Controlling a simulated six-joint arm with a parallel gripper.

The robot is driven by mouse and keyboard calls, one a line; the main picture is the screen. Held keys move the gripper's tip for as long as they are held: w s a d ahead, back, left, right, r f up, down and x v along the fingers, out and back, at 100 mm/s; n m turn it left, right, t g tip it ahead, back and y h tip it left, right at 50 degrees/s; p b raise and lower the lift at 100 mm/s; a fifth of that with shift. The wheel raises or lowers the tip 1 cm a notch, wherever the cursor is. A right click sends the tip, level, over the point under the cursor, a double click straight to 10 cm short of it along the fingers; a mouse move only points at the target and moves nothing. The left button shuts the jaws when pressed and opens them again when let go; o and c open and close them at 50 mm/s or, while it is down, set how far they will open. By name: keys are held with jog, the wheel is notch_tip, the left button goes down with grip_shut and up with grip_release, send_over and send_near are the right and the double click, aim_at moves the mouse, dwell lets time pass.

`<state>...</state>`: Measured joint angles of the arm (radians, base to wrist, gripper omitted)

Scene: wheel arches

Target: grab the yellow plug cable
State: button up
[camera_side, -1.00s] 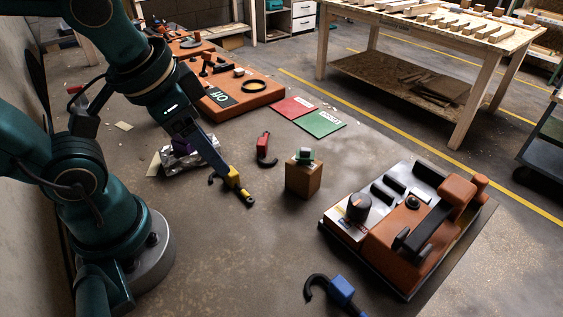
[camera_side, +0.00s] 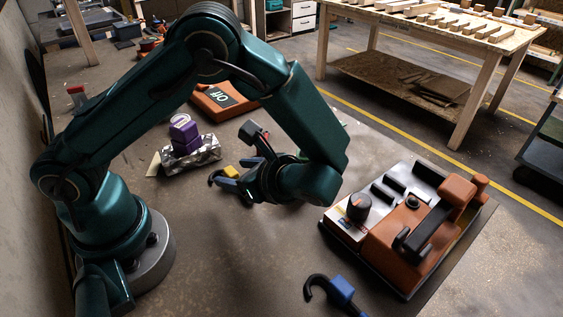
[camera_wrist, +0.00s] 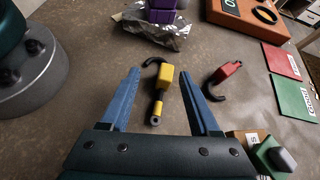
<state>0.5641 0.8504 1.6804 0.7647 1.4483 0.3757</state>
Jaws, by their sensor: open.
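The yellow plug cable (camera_wrist: 165,76) lies on the grey floor surface in the wrist view, with a black hooked cable end at its far side and a dark connector tip toward me. My gripper (camera_wrist: 162,82) is open, its two blue fingers to either side of the yellow plug in the picture. It is empty, and I cannot tell its height above the plug. In the side view the yellow plug (camera_side: 231,171) shows only in part, behind the fingers of my gripper (camera_side: 229,181); the rest of it is hidden.
A red plug cable (camera_wrist: 225,72) lies right of the yellow one. A wooden block with a green item (camera_wrist: 275,156) stands close at lower right. A purple object (camera_side: 183,131) sits on foil. A blue plug cable (camera_side: 342,290) and an orange machine (camera_side: 410,245) stand nearer the camera.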

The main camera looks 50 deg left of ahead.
aim_at(233, 173)
jog(key=shift+w+f+m+t+y, duration=0.25)
jog(key=shift+f+m+y, duration=0.15)
jog(key=shift+f+m, duration=0.1)
jog(key=shift+w+f+m+t+y, duration=0.15)
jog(key=shift+f+m+t+y, duration=0.1)
jog(key=shift+f+m+y, duration=0.2)
jog(key=shift+a, duration=0.15)
jog(key=shift+x, duration=2.4)
grip_shut()
